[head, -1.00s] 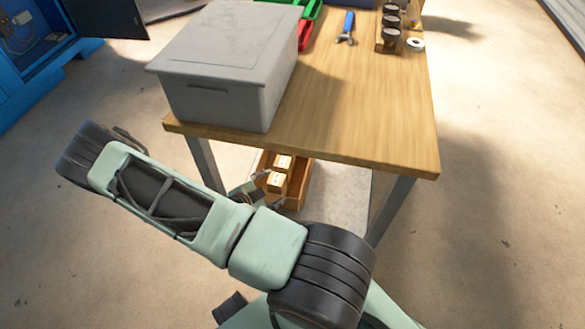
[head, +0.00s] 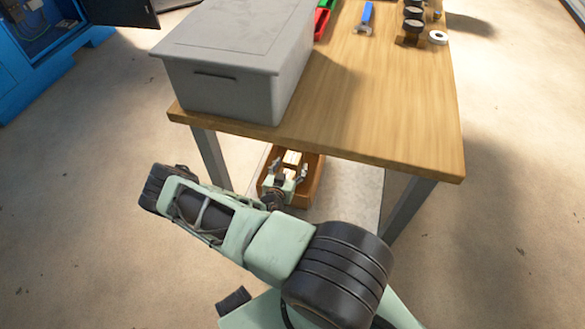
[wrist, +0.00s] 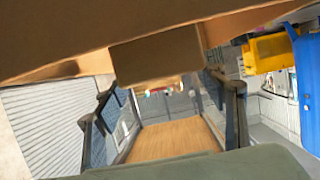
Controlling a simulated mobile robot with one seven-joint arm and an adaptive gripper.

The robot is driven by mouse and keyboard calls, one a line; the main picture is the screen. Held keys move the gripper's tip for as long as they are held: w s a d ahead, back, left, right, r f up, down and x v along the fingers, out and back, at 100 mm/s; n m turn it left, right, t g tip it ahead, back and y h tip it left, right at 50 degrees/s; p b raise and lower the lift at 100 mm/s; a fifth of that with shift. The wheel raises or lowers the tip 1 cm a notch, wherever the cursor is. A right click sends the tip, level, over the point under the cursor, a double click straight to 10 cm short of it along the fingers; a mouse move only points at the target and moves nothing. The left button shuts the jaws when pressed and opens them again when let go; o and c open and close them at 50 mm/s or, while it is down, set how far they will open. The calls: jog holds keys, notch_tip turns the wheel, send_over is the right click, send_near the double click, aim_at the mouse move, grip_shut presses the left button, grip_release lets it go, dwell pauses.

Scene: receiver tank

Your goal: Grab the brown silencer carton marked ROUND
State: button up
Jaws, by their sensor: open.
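A brown carton with a pale top (head: 292,157) stands in an open wooden crate (head: 315,183) under the table. Its marking is too small to read. My gripper (head: 289,170) is over the crate with its fingers spread, just in front of this carton in the head view. In the wrist view a plain brown box face (wrist: 157,55) lies ahead, between and slightly above the two open fingers (wrist: 172,95). I cannot tell which carton this is or whether the fingers touch it. A second carton is not clearly visible and may be hidden by my gripper.
The wooden table (head: 390,110) overhangs the crate, with its legs (head: 408,210) on either side. A grey lidded bin (head: 225,90) stands on it, with a blue-handled tool (head: 365,17) and dark cylinders (head: 412,22) farther back. Open floor (head: 510,220) lies to the right.

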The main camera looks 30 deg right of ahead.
aim_at(291, 160)
jog(key=b+x, duration=0.2)
jog(key=x, duration=0.3)
jog(key=shift+w+a, duration=0.1)
jog(key=shift+w, duration=0.2)
jog(key=shift+r, duration=0.1)
jog(key=c, duration=1.8)
